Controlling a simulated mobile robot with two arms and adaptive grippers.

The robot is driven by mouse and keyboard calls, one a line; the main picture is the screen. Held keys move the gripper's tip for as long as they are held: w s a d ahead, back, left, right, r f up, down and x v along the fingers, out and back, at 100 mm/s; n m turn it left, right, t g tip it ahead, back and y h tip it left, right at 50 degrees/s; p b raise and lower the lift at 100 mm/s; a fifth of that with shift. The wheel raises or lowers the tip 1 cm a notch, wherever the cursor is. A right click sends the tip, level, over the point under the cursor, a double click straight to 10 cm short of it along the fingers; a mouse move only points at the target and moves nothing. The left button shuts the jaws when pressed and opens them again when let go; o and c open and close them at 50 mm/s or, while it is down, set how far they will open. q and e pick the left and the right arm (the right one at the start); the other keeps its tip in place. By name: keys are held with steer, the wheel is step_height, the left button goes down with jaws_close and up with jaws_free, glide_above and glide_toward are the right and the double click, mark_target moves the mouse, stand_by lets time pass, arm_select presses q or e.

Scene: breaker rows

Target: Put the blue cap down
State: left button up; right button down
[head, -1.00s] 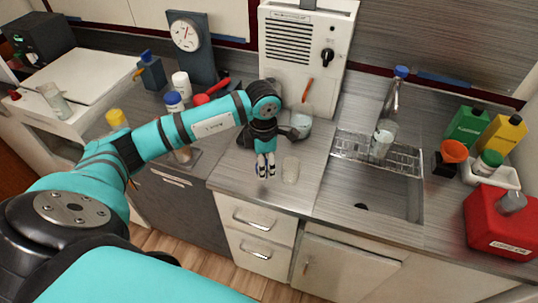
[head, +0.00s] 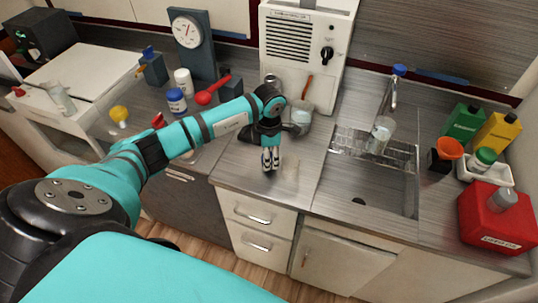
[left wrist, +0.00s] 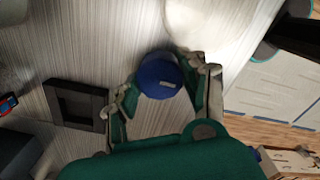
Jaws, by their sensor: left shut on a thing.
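The blue cap (left wrist: 160,78) sits between the two fingers of my left gripper (left wrist: 163,85) in the left wrist view, with its round top facing the camera. The fingers are shut on it from both sides. In the head view my left gripper (head: 270,160) points down, low over the counter left of the sink. The cap is too small and covered there to make out. I cannot tell whether the cap touches the counter. My right gripper is not in view.
In the left wrist view a black square frame (left wrist: 58,108) lies left of the cap, with bare counter between.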

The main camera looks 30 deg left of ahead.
arm_select(q)
steer(key=o, duration=1.1)
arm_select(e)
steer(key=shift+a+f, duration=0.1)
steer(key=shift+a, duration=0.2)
arm_select(q)
steer(key=shift+r, duration=0.2)
steer(key=shift+r+b, duration=1.15)
steer(key=shift+r, duration=4.75)
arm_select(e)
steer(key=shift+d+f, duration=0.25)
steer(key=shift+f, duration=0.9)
